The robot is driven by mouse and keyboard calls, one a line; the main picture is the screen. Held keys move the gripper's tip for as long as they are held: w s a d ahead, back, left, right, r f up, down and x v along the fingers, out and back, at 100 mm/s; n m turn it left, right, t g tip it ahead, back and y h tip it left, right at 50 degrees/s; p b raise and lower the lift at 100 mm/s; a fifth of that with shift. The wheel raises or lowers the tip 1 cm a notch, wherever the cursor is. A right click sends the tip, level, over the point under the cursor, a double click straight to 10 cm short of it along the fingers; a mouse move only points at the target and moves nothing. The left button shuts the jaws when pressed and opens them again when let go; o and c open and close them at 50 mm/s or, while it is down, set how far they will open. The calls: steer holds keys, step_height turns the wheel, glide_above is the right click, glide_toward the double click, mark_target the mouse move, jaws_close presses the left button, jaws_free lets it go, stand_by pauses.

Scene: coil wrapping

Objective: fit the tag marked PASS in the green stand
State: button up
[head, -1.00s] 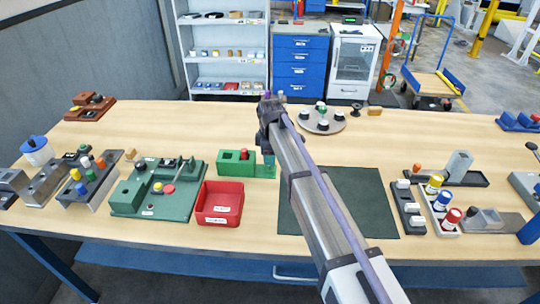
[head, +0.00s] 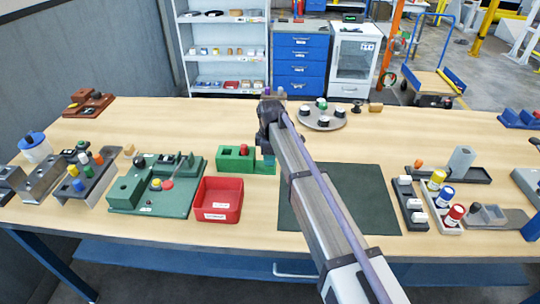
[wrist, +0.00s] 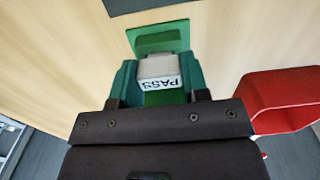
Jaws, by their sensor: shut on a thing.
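The tag marked PASS (wrist: 160,70) is a pale grey block with a white lettered edge in the wrist view. The lettering reads upside down there. My gripper (wrist: 158,82) is shut on it, with a teal-green finger on each side. Green surfaces of the stand (wrist: 165,42) show beyond and just below the tag. I cannot tell whether the tag touches the stand. In the head view the green stand (head: 232,162) is on the bench with a small red part on it. My gripper (head: 268,158) is at its right end, and the tag cannot be made out there.
A red bin (head: 218,213) stands just in front of the stand and also shows in the wrist view (wrist: 290,90). A green fixture board (head: 185,205) lies to the left. A dark mat (head: 375,195) lies to the right. A round tray (head: 335,125) is behind.

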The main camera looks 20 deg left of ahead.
steer(key=shift+f+b, duration=0.4)
steer(key=shift+f, duration=0.1)
steer(key=o, duration=1)
steer(key=shift+r, duration=0.15)
step_height(320, 180, up, 11)
steer(key=p, duration=1.1)
steer(key=shift+f, duration=0.2)
